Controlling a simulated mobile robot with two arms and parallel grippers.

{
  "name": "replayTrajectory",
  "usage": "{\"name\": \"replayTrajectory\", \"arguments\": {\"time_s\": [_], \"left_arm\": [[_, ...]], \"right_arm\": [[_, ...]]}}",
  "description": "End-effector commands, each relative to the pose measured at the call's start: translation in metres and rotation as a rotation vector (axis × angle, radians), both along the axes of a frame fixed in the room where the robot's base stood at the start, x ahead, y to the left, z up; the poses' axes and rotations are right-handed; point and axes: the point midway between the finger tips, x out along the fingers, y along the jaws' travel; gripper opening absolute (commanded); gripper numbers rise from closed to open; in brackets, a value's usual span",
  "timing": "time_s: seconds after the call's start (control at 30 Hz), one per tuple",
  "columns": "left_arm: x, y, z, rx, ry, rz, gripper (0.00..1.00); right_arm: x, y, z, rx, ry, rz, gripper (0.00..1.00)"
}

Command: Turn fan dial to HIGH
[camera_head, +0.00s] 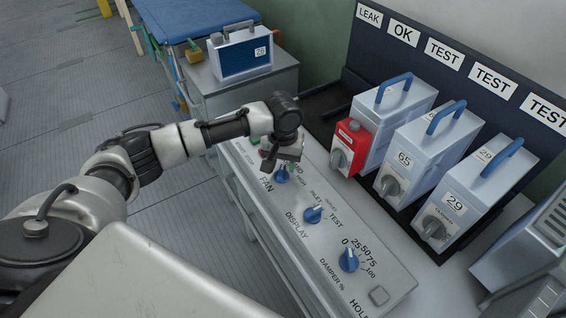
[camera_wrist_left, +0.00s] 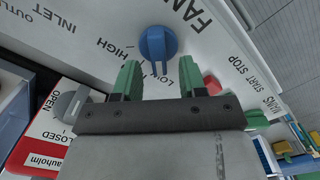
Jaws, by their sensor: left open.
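The blue fan dial (camera_head: 282,174) sits on the sloped light-grey panel (camera_head: 240,165), beside the word FAN. In the left wrist view the fan dial (camera_wrist_left: 158,43) is a round blue knob whose raised ridge points down the picture. HIGH is printed left of it and part of LOW shows below right; I cannot tell exactly which mark the ridge meets. My left gripper (camera_head: 281,155) is over the far end of the panel, next to the dial. My right gripper is not in view.
The panel also carries the blue display dial (camera_head: 314,214) and the damper dial (camera_head: 348,259). A red lockout box (camera_head: 349,147) and several grey damper boxes (camera_head: 456,198) stand to the right. A blue-fronted case (camera_head: 240,52) stands on a cabinet behind.

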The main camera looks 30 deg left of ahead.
Motion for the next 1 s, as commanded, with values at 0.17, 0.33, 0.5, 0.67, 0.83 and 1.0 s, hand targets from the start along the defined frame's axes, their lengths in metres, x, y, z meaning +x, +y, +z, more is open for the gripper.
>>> {"name": "replayTrajectory", "arguments": {"time_s": [0.17,0.33,0.5,0.67,0.83,1.0], "left_arm": [[0.0,-0.0003,-0.0086,-0.001,-0.001,-0.001,0.41],[-0.0001,-0.0002,-0.0091,0.0,-0.001,-0.001,0.41],[-0.0001,-0.0002,-0.0089,0.0,-0.001,-0.001,0.25],[-0.0001,-0.0002,-0.0087,0.0,-0.001,-0.001,0.0],[-0.0002,-0.0001,-0.0083,0.0,-0.001,-0.004,0.0],[-0.0003,-0.0006,-0.0069,0.001,0.001,-0.033,0.0]], "right_arm": [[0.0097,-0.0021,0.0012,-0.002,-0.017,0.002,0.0],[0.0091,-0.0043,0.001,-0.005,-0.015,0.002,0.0],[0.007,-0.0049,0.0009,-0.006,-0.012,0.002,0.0],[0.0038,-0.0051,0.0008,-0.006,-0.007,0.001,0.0],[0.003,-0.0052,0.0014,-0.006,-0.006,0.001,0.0],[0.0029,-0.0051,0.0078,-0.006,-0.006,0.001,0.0]]}}
